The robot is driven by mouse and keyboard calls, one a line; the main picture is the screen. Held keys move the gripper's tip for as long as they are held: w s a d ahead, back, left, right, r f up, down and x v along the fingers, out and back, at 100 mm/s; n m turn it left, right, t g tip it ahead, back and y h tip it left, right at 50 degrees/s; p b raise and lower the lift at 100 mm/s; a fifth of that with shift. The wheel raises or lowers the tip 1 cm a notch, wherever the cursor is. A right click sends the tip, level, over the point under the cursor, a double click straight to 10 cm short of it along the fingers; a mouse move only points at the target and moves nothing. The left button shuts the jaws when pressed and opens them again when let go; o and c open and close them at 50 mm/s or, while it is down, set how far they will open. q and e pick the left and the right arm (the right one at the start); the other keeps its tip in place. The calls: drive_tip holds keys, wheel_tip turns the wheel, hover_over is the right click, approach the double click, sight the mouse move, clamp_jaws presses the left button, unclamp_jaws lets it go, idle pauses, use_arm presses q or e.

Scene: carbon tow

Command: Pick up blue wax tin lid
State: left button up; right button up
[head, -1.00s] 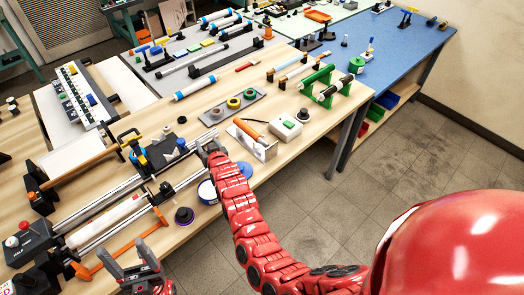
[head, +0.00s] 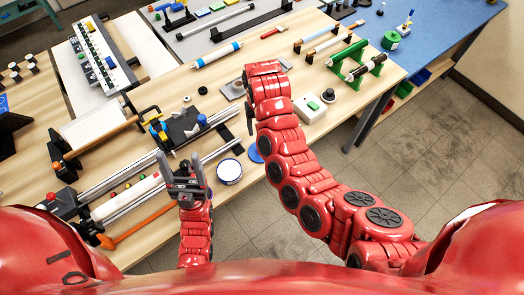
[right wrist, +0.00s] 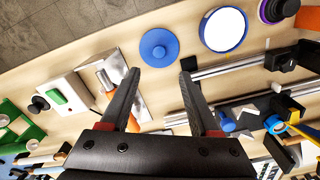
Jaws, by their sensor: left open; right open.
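The blue wax tin lid (head: 256,154) lies flat on the wooden table near its front edge, partly hidden behind my right arm. In the right wrist view it is a blue disc with a small knob (right wrist: 158,47). Beside it stands a round tin with a white top and blue rim (head: 229,171), also in the right wrist view (right wrist: 224,29). My right gripper (right wrist: 159,78) is open and empty, with the lid beyond and between its fingertips. My left gripper (head: 180,166) is open and empty, left of the tin, over the rails.
A white box with a green button (head: 314,107) and a green roller stand (head: 355,69) are to the right. Metal rails (head: 120,178) run left of the tin. An orange-handled tool in a pale holder (right wrist: 108,82) lies near my right gripper.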

drive_tip(key=b, duration=0.5)
approach(253, 152)
drive_tip(key=d, duration=0.1)
drive_tip(key=d+f, duration=0.1)
drive_tip(key=shift+d+f, duration=0.15)
drive_tip(key=shift+d, duration=0.25)
drive_tip(key=shift+f+b, duration=1.2)
drive_tip(key=shift+b, duration=0.1)
wheel_tip(253, 152, down, 3)
drive_tip(key=shift+w+r+p, duration=0.15)
drive_tip(key=shift+r+p, duration=0.05)
drive_tip(key=shift+p, duration=1)
drive_tip(key=shift+f, duration=0.3)
clamp_jaws()
